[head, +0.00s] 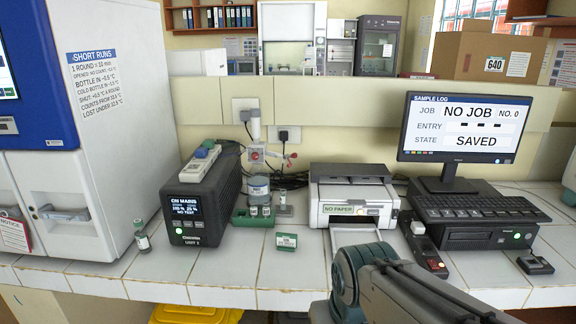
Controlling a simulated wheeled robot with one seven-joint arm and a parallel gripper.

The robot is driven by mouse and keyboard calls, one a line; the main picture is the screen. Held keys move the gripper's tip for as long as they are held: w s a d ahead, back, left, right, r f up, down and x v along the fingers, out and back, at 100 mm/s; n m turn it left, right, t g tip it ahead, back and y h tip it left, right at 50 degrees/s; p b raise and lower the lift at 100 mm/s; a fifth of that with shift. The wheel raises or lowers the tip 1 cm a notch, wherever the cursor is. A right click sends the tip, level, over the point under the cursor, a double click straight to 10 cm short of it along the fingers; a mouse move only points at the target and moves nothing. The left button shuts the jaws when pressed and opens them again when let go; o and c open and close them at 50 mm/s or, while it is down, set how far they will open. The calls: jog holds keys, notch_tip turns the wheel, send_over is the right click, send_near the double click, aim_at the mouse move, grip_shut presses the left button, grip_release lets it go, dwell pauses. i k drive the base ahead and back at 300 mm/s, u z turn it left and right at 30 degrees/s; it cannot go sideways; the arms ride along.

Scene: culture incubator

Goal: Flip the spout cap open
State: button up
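I cannot make out for certain which part is the spout cap. A small red and white fitting (257,155) with a white upright cylinder on top is in front of the wall, at the back of the bench. A grey round container (258,188) stands just below it, behind small vials in a green rack (252,219). No cap or hinge on any of these is clear at this size. My arm reaches in from the bottom right, but its gripper does not show.
A black power unit (205,205) stands left of the rack, and a printer (351,196) right. A monitor (463,129) stands at right.

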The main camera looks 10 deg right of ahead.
aim_at(294, 156)
jog(key=z, duration=0.65)
jog(key=i, duration=0.9)
jog(key=u, duration=0.3)
